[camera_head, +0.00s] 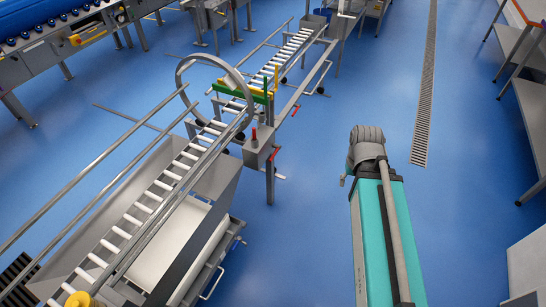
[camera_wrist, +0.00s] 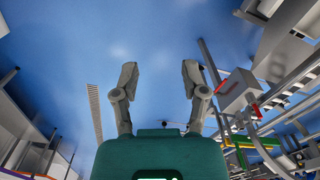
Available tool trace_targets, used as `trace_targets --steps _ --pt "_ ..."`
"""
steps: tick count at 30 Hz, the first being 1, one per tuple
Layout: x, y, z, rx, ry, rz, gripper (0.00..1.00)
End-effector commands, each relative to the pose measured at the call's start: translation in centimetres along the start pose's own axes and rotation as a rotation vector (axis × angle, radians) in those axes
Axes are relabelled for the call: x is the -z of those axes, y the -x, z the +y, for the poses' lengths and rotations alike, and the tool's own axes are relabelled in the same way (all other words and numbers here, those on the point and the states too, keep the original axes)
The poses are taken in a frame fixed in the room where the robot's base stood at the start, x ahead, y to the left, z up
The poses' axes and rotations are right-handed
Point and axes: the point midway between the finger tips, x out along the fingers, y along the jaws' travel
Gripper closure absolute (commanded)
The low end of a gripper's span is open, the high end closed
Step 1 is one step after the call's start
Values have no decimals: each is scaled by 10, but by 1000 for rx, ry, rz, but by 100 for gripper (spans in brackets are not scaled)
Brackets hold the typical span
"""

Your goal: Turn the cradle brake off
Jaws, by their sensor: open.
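A grey metal control box (camera_head: 258,150) stands on a post beside the steel ring (camera_head: 222,72) of the roller track. It carries a red upright knob (camera_head: 254,134) and a red lever (camera_head: 275,153). I cannot tell for certain which is the cradle brake. In the wrist view the box (camera_wrist: 238,96) is right of my gripper (camera_wrist: 160,80), with a red lever (camera_wrist: 222,85) on its near side and another red part (camera_wrist: 257,111). My gripper is open and empty, apart from the box. In the head view my arm reaches up at the right, its fingers hidden.
The roller track (camera_head: 150,205) runs over a steel tub (camera_head: 190,235) at the lower left. Green and yellow bars (camera_head: 258,86) cross the track by the ring. A floor drain (camera_head: 424,90) lies behind my arm. Blue floor is open between box and arm; benches (camera_head: 525,60) stand right.

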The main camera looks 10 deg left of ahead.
Motion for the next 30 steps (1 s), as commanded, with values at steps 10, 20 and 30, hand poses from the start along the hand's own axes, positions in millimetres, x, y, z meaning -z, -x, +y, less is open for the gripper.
trace_targets --steps 10,20,30 --pt "1 -2 -1 2 -1 3 43" --pt "21 -36 -22 53 -6 68 43" --pt "66 -96 -57 177 -50 214 43"
